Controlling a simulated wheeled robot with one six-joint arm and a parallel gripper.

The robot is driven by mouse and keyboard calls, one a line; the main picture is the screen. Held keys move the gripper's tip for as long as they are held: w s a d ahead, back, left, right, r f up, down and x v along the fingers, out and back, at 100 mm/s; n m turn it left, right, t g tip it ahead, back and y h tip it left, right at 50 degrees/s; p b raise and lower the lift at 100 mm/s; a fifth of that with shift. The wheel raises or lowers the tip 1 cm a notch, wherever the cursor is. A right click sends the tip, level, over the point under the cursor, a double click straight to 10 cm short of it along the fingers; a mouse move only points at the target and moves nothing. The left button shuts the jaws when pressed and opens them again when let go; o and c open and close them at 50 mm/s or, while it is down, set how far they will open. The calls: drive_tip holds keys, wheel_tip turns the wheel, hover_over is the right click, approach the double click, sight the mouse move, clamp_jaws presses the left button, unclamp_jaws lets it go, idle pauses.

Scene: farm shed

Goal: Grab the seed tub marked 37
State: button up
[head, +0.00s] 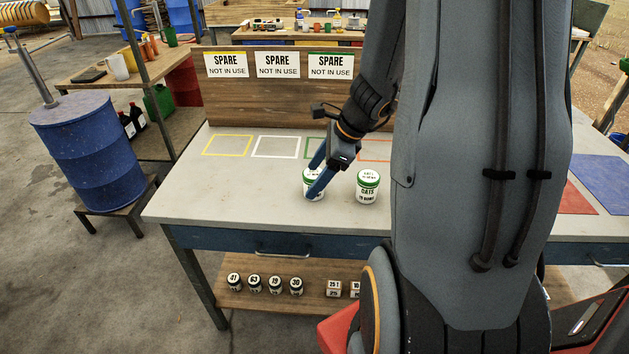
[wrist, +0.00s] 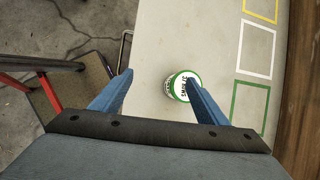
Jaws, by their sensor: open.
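Two white tubs with green-rimmed lids stand upright on the grey bench in the head view. The left tub (head: 313,177) is partly hidden by my fingers, and its number is not readable. The right tub (head: 368,188) reads "OATS" with a smaller line too fine to read surely. My gripper (head: 310,183) is open at the left tub. In the wrist view, the gripper (wrist: 158,76) has one tub (wrist: 178,85) close to its right finger, which covers part of that tub's edge. I cannot tell whether they touch. I cannot make out 37 on either tub.
Coloured outlines, including a yellow square (head: 228,145) and a white square (head: 276,146), lie behind the tubs under "SPARE NOT IN USE" signs (head: 278,65). Several small numbered jars (head: 254,284) stand on the lower shelf (head: 240,300). A blue drum (head: 90,140) stands left. The bench's left front is clear.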

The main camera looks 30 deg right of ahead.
sight(318, 174)
drive_tip(key=w+d+m+t, duration=0.1)
drive_tip(key=w+d+m, duration=0.1)
drive_tip(key=d+m, duration=0.3)
drive_tip(key=shift+t, duration=0.3)
drive_tip(key=shift+p+x, duration=0.7)
drive_tip(key=shift+x, duration=3.2)
drive_tip(key=c, duration=1.2)
